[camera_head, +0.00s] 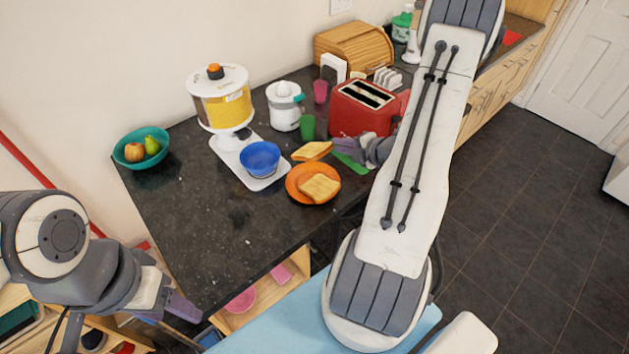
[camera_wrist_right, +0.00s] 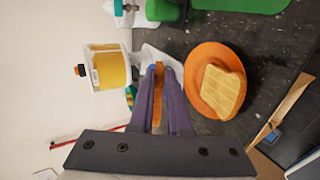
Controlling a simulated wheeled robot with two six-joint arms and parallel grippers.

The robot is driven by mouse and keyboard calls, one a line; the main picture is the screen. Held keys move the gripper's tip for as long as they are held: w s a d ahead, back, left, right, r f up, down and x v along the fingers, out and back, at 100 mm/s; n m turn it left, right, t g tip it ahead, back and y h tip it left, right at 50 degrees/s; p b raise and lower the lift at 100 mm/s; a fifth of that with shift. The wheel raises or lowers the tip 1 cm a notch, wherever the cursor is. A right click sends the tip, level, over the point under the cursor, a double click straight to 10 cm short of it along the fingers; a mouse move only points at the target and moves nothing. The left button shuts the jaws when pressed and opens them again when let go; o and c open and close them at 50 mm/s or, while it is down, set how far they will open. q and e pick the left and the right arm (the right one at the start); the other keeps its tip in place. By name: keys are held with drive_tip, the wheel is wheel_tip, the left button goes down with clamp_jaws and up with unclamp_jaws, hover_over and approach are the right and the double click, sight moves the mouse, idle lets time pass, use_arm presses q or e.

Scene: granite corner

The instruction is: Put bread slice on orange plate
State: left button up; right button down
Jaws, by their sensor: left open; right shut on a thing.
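The orange plate (camera_head: 293,190) lies on the dark counter, and it also shows in the right wrist view (camera_wrist_right: 203,55). One bread slice (camera_head: 319,188) lies on it; that slice also shows in the right wrist view (camera_wrist_right: 220,92). My right gripper (camera_head: 328,149) is shut on a second bread slice (camera_head: 312,151), just behind the plate. In the right wrist view this held slice (camera_wrist_right: 159,80) is edge-on between the fingers, beside the plate. My left gripper (camera_head: 185,308) is open and empty near the counter's front left edge.
A blue bowl (camera_head: 260,158) on a white base stands left of the plate. A red toaster (camera_head: 366,107), green board (camera_head: 352,163) and green cup (camera_head: 307,127) are behind it. A teal fruit bowl (camera_head: 128,159) is at left. The front left counter is clear.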

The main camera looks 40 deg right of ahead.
drive_tip(key=f+b, duration=0.4)
drive_tip(key=f, duration=0.1)
drive_tip(key=f+b, duration=0.2)
drive_tip(key=f, duration=0.1)
drive_tip(key=shift+w+a+f, duration=0.15)
drive_tip(key=shift+a, duration=0.15)
drive_tip(key=c, duration=1)
unclamp_jaws()
drive_tip(key=shift+c, duration=0.2)
drive_tip(key=p+v, duration=0.4)
drive_tip(key=v, duration=0.4)
